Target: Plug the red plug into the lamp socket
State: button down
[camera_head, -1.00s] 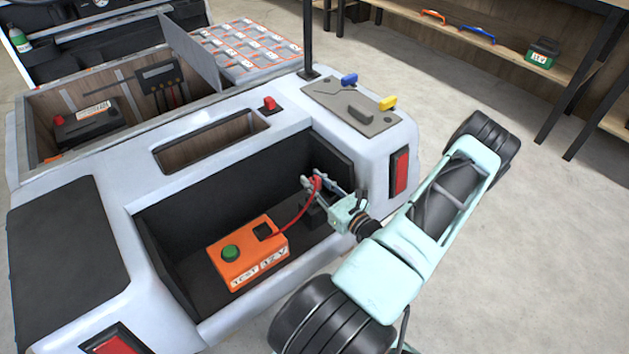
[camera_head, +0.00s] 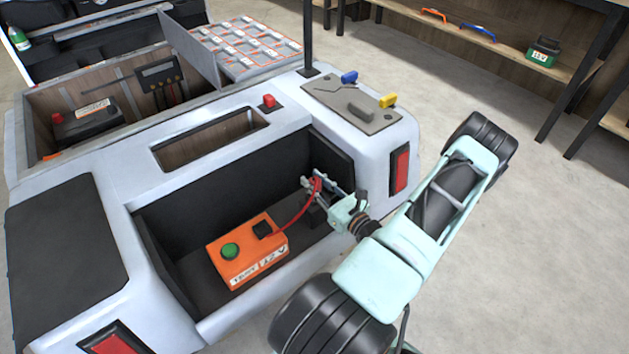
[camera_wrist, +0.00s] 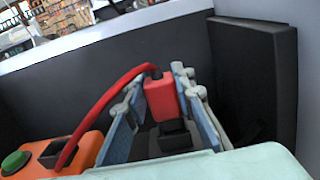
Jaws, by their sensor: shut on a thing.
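The red plug (camera_wrist: 161,98) is between the fingers of my gripper (camera_wrist: 160,118) in the wrist view. In the head view my gripper (camera_head: 313,185) is inside the right part of the cart's dark open bay. A red cable (camera_wrist: 100,105) runs from the plug to the orange box (camera_head: 240,262). A black block (camera_wrist: 175,136) shows just below the plug in the wrist view; I cannot tell whether they touch. I cannot tell whether this block is the lamp socket, and no lamp is clearly visible.
The orange box with its green button (camera_head: 230,251) is on the bay floor, left of my gripper. The bay's dark right wall (camera_wrist: 255,80) is close by. The cart's pale rim surrounds the bay. A grey panel (camera_head: 335,98) with blue and yellow parts is on top.

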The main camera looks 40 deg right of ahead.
jog(key=shift+f+b, duration=0.8)
jog(key=shift+f, duration=0.4)
jog(key=c, duration=1.5)
grip_release()
jog(key=shift+c, duration=0.2)
jog(key=shift+s, duration=0.1)
jog(key=s+a, duration=0.1)
jog(key=s, duration=1)
jog(key=shift+s+a, duration=0.2)
jog(key=shift+s, duration=0.2)
